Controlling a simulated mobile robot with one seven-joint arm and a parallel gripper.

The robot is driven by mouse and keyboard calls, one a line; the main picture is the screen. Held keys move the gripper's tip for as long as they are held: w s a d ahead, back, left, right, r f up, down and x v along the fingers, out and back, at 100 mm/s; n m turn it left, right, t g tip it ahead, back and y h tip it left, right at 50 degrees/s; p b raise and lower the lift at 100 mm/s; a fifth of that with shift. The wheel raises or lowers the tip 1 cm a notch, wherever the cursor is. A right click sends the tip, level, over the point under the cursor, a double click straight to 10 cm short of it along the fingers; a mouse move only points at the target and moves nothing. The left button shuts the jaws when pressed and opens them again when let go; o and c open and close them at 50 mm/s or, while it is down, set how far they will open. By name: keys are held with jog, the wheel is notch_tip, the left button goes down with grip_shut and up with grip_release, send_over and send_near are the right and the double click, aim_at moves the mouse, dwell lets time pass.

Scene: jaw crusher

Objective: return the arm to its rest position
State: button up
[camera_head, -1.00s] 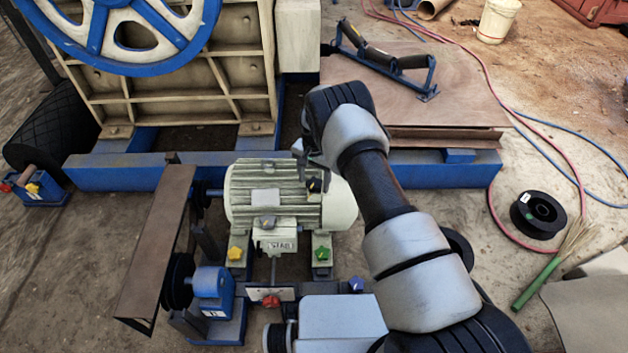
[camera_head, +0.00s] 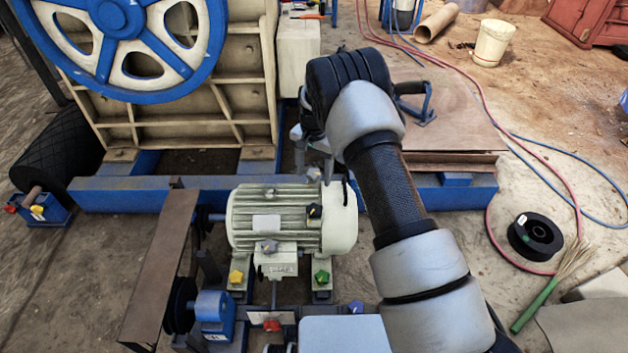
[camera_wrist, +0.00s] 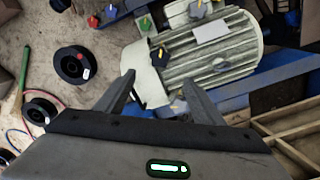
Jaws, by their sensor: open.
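My gripper (camera_wrist: 160,76) is open in the wrist view, with its two dark fingers apart and nothing between them. In the head view my gripper (camera_head: 312,140) is mostly hidden behind my wrist, and only some grey parts show. It is over the far side of the cream electric motor (camera_head: 275,222), near the blue frame beam. The motor (camera_wrist: 205,55) lies beyond the fingertips in the wrist view. My arm reaches forward from the lower right, bent at the wrist.
The crusher body with its blue flywheel (camera_head: 122,28) stands at the back left. A rusty belt guard (camera_head: 160,265) is left of the motor. A brown plate (camera_head: 450,110), a black spool (camera_head: 535,237), hoses and a white bucket (camera_head: 492,42) lie right. Bare floor shows between them.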

jog(key=shift+r, duration=0.35)
jog(key=s+d+r+n+t, duration=0.1)
jog(key=s+d+r, duration=0.25)
jog(key=r, duration=0.65)
jog(key=s+d+r+n+t, duration=0.15)
jog(key=s+r, duration=0.25)
jog(key=r, duration=0.6)
jog(key=s+d+r, duration=0.3)
jog(key=s+r, duration=0.1)
jog(key=r, duration=0.6)
jog(key=s+d+r+n+t, duration=0.2)
jog(key=s+d+r, duration=0.1)
jog(key=s, duration=0.9)
jog(key=s+d+r+n+t, duration=0.1)
jog(key=s+d+r+n, duration=0.15)
jog(key=s, duration=0.95)
notch_tip(320, 180, up, 24)
jog(key=m+p, duration=0.1)
jog(key=p, duration=2.2)
jog(key=shift+s+p, duration=0.4)
